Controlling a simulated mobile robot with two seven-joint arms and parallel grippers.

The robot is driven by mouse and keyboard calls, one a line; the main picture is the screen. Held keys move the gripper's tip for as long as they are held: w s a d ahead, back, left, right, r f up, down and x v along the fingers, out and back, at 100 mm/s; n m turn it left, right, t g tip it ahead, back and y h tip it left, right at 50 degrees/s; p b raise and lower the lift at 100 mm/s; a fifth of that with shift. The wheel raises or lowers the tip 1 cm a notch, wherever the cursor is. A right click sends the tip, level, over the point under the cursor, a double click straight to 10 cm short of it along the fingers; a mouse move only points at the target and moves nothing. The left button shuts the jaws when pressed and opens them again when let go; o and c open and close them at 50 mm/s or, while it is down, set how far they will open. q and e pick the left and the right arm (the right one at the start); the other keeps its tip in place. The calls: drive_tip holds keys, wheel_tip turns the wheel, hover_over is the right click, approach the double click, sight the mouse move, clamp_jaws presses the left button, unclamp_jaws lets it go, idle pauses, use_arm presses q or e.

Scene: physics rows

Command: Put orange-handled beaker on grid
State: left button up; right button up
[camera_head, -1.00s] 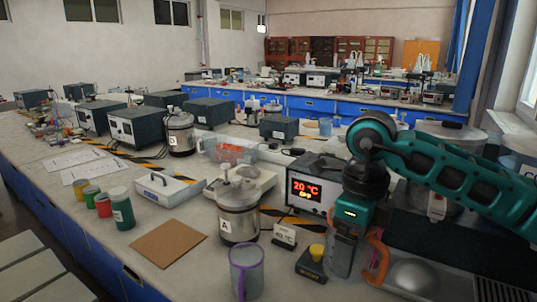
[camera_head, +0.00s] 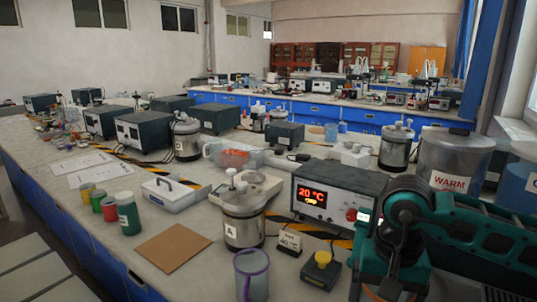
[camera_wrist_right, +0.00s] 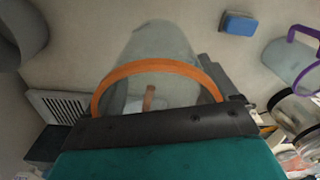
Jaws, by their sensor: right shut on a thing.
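The orange-handled beaker (camera_wrist_right: 150,50) is clear glass and fills the upper middle of the right wrist view. Its orange handle (camera_wrist_right: 158,66) arches just in front of the dark gripper jaw. My right gripper (camera_wrist_right: 160,112) is shut on this beaker. In the head view my right gripper (camera_head: 388,280) is at the lower right, pointing down, and its tips run out of the picture. Only a sliver of orange shows there; the beaker is mostly hidden or cut off. A light slotted panel (camera_wrist_right: 62,106) lies left of the beaker; I cannot tell whether it is the grid. My left gripper is not in view.
A purple-handled beaker (camera_head: 251,277) stands at the front edge, near pot A (camera_head: 243,218). A black box with a yellow knob (camera_head: 321,270) is left of my right arm. The 20 °C unit (camera_head: 335,200) and WARM vessel (camera_head: 453,170) stand behind. A brown board (camera_head: 174,247) lies left.

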drive_tip(key=n, duration=0.2)
drive_tip(key=s+f+n, duration=0.1)
drive_tip(key=shift+d+n, duration=0.25)
drive_tip(key=shift+n, duration=0.15)
